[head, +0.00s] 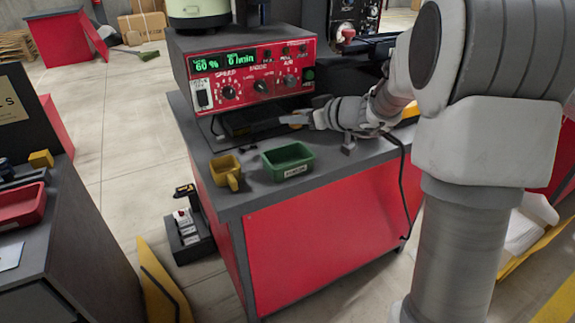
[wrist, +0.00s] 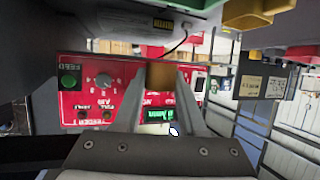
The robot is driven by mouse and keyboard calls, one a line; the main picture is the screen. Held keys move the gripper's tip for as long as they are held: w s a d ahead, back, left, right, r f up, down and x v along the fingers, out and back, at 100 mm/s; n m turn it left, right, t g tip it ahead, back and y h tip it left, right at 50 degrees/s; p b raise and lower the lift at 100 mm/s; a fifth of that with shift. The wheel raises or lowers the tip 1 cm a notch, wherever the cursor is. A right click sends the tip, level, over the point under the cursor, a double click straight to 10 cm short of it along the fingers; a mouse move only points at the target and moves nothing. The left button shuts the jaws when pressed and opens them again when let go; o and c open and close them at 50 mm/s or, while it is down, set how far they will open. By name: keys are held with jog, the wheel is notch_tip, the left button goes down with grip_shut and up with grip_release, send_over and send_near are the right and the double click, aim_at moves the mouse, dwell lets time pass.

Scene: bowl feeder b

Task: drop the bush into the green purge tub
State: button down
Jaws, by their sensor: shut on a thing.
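The bush is a small bronze-coloured piece (wrist: 161,74) between my two fingertips in the wrist view. My gripper (head: 300,119) is shut on it, and a bit of the bush (head: 296,126) shows at the fingertips in the head view. The green purge tub (head: 288,171) sits on the grey bench top, with a label on its front wall. In the head view my gripper is behind the tub, between it and the red control panel. The tub also shows at the top edge of the wrist view (wrist: 190,5), which looks upside down.
A yellow mug-like container (head: 226,171) stands left of the tub, near the bench edge. The red feeder control box (head: 250,80) stands behind, with a dark track (head: 245,122) in front of it. A black cable hangs down the bench's right side.

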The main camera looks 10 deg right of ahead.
jog(key=shift+f+b, duration=0.45)
jog(key=shift+f, duration=1.65)
jog(key=shift+c, duration=2)
grip_release()
jog(key=p+v, duration=0.1)
jog(key=v, duration=1.6)
jog(key=shift+d, duration=0.2)
jog(key=shift+s, duration=0.1)
